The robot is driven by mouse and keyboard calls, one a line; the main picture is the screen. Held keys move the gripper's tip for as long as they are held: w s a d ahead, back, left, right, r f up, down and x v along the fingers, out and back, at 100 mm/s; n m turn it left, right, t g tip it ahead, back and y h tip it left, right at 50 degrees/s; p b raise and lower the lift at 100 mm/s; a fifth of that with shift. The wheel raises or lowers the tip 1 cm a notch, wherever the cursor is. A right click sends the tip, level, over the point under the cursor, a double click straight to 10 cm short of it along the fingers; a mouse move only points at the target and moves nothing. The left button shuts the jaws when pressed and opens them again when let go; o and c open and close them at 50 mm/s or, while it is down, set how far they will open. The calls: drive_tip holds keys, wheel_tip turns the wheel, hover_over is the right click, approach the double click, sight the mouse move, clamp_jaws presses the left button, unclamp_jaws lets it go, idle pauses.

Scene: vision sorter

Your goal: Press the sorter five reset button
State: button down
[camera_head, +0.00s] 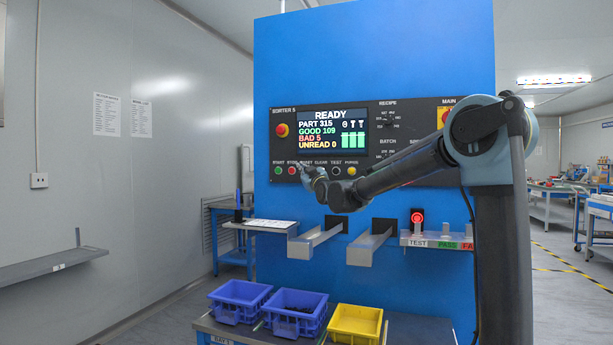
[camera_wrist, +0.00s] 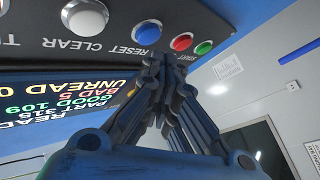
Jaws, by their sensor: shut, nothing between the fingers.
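The sorter 5 panel (camera_head: 375,110) is a black board on the blue cabinet, with a lit screen reading READY. The blue RESET button (camera_wrist: 147,33) shows in the wrist view between the white CLEAR button (camera_wrist: 85,17) and the red STOP button (camera_wrist: 181,42). My gripper (camera_wrist: 158,62) is shut and empty, its tips just below the RESET button in that picture; I cannot tell if they touch the panel. In the head view my gripper (camera_head: 304,167) is at the button row and hides the RESET button. The green START button (camera_head: 279,170) is at the left.
Metal chutes (camera_head: 315,241) and a small shelf marked TEST and PASS (camera_head: 440,242) jut out below the panel. Blue bins (camera_head: 239,301) and a yellow bin (camera_head: 355,323) stand on a bench in front. A red emergency knob (camera_head: 282,130) sits left of the screen.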

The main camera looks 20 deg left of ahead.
drive_tip(key=shift+s+a, duration=0.15)
drive_tip(key=shift+s, duration=2.2)
drive_tip(key=s+d+f+m+g+h, duration=0.2)
drive_tip(key=s+d+f+h, duration=0.1)
drive_tip(key=d+f, duration=0.65)
drive_tip(key=s+d+f+m+g+h, duration=0.2)
drive_tip(key=s+d+f+h, duration=0.3)
drive_tip(key=d, duration=0.7)
drive_tip(key=s+d+f+m+g, duration=0.2)
drive_tip(key=d+f, duration=0.6)
drive_tip(key=d, duration=0.2)
drive_tip(key=s+d+f+m+g+h, duration=0.1)
drive_tip(key=s+d+f+m+g, duration=0.1)
drive_tip(key=s+d+f, duration=0.4)
drive_tip(key=s+d+f+m+g+h, duration=0.2)
drive_tip(key=s+d+f+g, duration=0.1)
drive_tip(key=s+d+f, duration=0.4)
drive_tip(key=s+d+f+m+g+h, duration=0.2)
drive_tip(key=s+d+f, duration=0.5)
drive_tip(key=s+f, duration=0.4)
drive_tip(key=s+m+g, duration=0.1)
drive_tip(key=s, duration=0.4)
drive_tip(key=shift+s+f, duration=0.15)
drive_tip(key=shift+s, duration=0.15)
drive_tip(key=shift+d, duration=0.1)
